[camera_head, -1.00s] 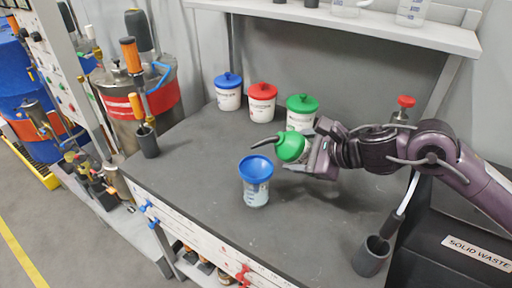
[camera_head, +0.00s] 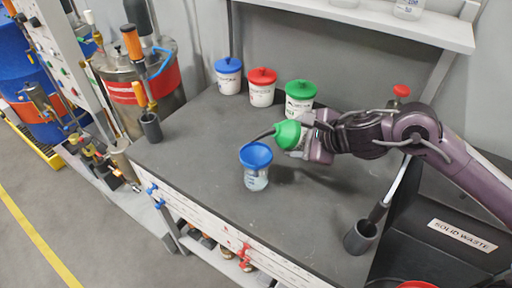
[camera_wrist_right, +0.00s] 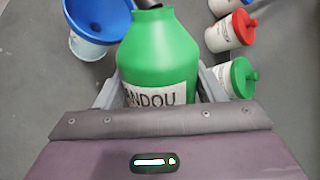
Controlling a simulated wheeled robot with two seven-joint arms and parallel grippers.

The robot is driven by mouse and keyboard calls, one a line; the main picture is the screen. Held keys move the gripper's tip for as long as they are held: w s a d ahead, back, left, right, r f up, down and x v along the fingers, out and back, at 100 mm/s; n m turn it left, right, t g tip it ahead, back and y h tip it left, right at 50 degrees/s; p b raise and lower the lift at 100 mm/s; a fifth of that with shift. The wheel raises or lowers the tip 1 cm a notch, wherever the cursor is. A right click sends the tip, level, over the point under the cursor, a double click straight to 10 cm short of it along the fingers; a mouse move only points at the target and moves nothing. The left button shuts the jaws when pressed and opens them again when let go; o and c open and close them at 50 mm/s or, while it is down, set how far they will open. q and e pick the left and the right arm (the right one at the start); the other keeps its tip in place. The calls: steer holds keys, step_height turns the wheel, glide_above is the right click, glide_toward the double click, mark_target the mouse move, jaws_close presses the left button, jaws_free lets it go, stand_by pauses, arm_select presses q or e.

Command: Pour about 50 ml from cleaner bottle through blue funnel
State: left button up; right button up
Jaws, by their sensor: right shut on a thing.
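The green cleaner bottle (camera_head: 288,134) is in my right gripper (camera_head: 304,138), tipped far over with its dark curved spout pointing left. The spout's tip is just above and beside the back rim of the blue funnel (camera_head: 256,154). The funnel sits upright in a clear container (camera_head: 256,180) on the dark bench. In the right wrist view the bottle (camera_wrist_right: 160,62) is between both fingers (camera_wrist_right: 160,90), with part of a label showing, and the funnel (camera_wrist_right: 97,18) is at upper left. Any liquid flow cannot be made out. My left gripper is not in view.
White jars with blue (camera_head: 228,66), red (camera_head: 262,76) and green (camera_head: 300,90) lids stand along the back of the bench (camera_head: 200,150). A dark cup with a brush (camera_head: 360,238) is at front right, beside the solid waste bin (camera_head: 450,245).

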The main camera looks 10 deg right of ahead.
steer(key=shift+r+h+p, duration=0.25)
steer(key=shift+h+p, duration=0.05)
steer(key=shift+p, duration=0.5)
steer(key=shift+r+n+p, duration=0.2)
steer(key=shift+n+p, duration=0.15)
steer(key=shift+n, duration=0.05)
steer(key=shift+h, duration=0.3)
steer(key=shift+f, duration=0.25)
steer(key=shift+b, duration=0.3)
steer(key=shift+r, duration=0.2)
